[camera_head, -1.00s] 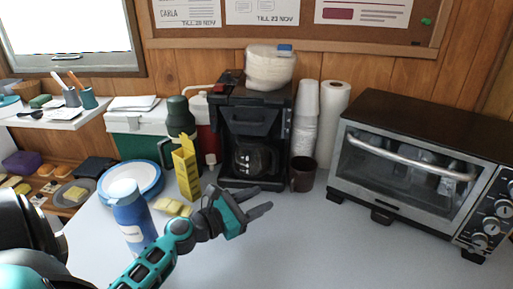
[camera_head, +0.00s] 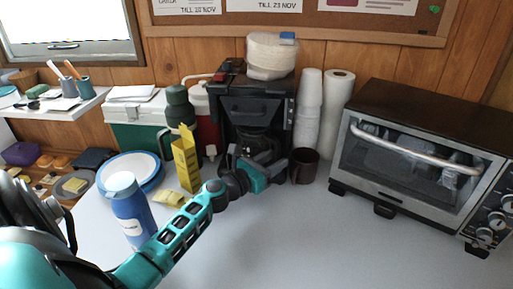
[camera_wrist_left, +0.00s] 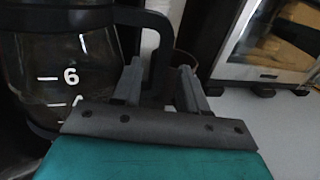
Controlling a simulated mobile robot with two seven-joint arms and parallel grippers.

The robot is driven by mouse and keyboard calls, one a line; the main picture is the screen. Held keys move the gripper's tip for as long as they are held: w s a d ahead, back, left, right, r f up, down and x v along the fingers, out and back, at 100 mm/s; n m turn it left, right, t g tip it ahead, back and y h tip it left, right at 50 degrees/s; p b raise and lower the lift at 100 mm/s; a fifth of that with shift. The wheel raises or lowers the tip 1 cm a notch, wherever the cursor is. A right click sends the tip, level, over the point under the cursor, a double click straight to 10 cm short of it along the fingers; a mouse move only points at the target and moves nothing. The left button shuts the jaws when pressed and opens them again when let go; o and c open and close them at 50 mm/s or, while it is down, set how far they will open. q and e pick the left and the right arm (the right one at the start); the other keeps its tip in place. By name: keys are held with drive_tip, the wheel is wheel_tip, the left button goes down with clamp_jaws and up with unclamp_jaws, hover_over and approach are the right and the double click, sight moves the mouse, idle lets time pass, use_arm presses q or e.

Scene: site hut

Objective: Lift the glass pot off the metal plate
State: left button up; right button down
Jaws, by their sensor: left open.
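The glass pot (camera_wrist_left: 75,75) has dark glass, white level marks and a black handle (camera_wrist_left: 160,45). In the head view the pot (camera_head: 256,143) sits inside the black coffee maker (camera_head: 252,105), partly hidden by my left gripper. My left gripper (camera_head: 277,170) is in front of the pot, open. In the left wrist view its two fingers (camera_wrist_left: 158,85) point toward the handle, which shows close to the left finger; I cannot tell whether they touch. The metal plate under the pot is hidden. My right gripper is not in view.
A dark brown mug (camera_head: 304,166) stands just right of the gripper. Stacked cups (camera_head: 307,110) and a toaster oven (camera_head: 420,165) are further right. A yellow box (camera_head: 186,160) and a blue bottle (camera_head: 131,210) stand left. The front table (camera_head: 310,240) is clear.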

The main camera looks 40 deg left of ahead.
use_arm(q)
drive_tip(key=shift+w+d+f, duration=0.1)
drive_tip(key=shift+w+d, duration=0.1)
drive_tip(key=shift+w, duration=1.5)
drive_tip(key=shift+c, duration=0.4)
clamp_jaws()
